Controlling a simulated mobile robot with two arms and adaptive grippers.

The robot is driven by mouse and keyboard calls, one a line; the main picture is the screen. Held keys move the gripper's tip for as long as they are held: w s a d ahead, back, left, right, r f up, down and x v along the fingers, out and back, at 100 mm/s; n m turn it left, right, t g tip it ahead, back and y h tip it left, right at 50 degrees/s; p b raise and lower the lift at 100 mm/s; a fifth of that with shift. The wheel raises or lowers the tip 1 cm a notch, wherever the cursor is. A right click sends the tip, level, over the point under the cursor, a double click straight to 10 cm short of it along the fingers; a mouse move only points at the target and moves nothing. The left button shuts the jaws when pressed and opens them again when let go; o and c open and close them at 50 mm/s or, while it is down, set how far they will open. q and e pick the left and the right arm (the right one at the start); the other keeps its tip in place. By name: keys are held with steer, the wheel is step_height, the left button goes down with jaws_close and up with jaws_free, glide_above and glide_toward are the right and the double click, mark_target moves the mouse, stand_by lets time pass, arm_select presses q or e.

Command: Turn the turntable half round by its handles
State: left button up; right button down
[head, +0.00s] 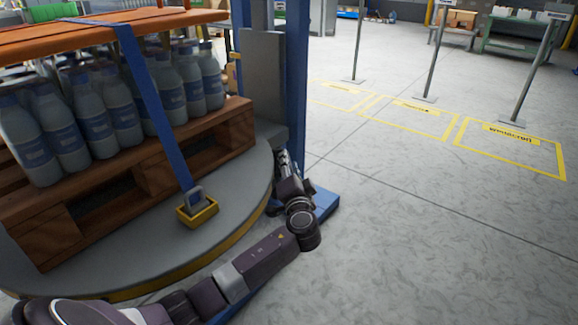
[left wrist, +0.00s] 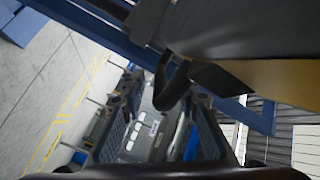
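The round grey turntable (head: 235,235) with a yellow rim band fills the left of the head view. It carries a wooden pallet (head: 190,150) of grey bottles. My left arm reaches along the turntable's near side. My left gripper (head: 284,162) is at its right edge, partly hidden by my wrist. In the left wrist view its two fingers (left wrist: 163,105) stand apart. A black curved handle (left wrist: 174,92) by the turntable's yellow edge (left wrist: 285,80) shows near and between the fingertips. Contact cannot be told. My right gripper is not in view.
A blue column (head: 293,80) and its blue base (head: 325,203) stand close to my left gripper. A blue strap (head: 155,105) runs down to a yellow bracket (head: 198,214) on the turntable. Sign posts (head: 434,50) stand beyond; the floor at right is open.

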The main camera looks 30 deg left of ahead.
arm_select(q)
jaws_close()
steer(key=shift+s+d+f, duration=0.1)
steer(key=shift+d+f, duration=0.05)
